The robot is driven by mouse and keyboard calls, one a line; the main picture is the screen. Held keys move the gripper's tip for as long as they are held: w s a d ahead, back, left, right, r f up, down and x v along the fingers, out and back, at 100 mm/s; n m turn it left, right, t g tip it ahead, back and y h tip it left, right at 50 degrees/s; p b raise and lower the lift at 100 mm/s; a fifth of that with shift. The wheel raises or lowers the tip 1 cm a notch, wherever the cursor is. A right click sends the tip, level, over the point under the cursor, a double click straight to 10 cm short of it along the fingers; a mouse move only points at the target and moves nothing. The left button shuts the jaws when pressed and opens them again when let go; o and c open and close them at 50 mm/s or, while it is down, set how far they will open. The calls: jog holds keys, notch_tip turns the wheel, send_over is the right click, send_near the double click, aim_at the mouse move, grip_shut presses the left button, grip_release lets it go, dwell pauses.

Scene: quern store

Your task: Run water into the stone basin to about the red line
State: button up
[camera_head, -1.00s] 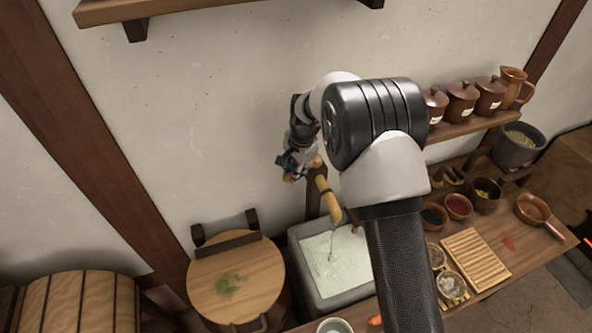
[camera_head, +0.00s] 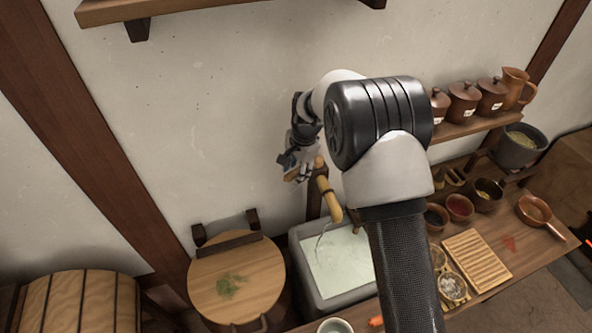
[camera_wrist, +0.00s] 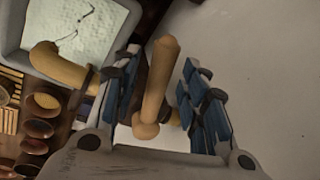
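The grey stone basin (camera_head: 305,275) stands below the wall, and pale greenish water (camera_head: 340,258) covers its inside. The wooden tap (camera_head: 328,197) has its spout above the basin. A thin curved line shows beneath the spout; I cannot tell whether it is running water. The red line is not visible. My gripper (camera_head: 290,166) is just left of the tap's top. In the wrist view my gripper (camera_wrist: 162,95) is open, its blue-padded fingers apart on either side of the wooden tap handle (camera_wrist: 158,78), with gaps on both sides. The basin (camera_wrist: 125,28) and spout (camera_wrist: 58,66) show at upper left.
A round wooden lid (camera_head: 235,280) with green bits is left of the basin. Right of it, a bench holds a slatted board (camera_head: 476,258), small bowls (camera_head: 459,207) and a ladle (camera_head: 533,210). A shelf (camera_head: 465,127) carries lidded jars. Wall space at left is clear.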

notch_tip(320, 180, up, 11)
jog(key=s+d, duration=0.1)
jog(key=shift+s+d+r, duration=0.15)
jog(key=shift+s+d, duration=0.15)
dwell(7.1)
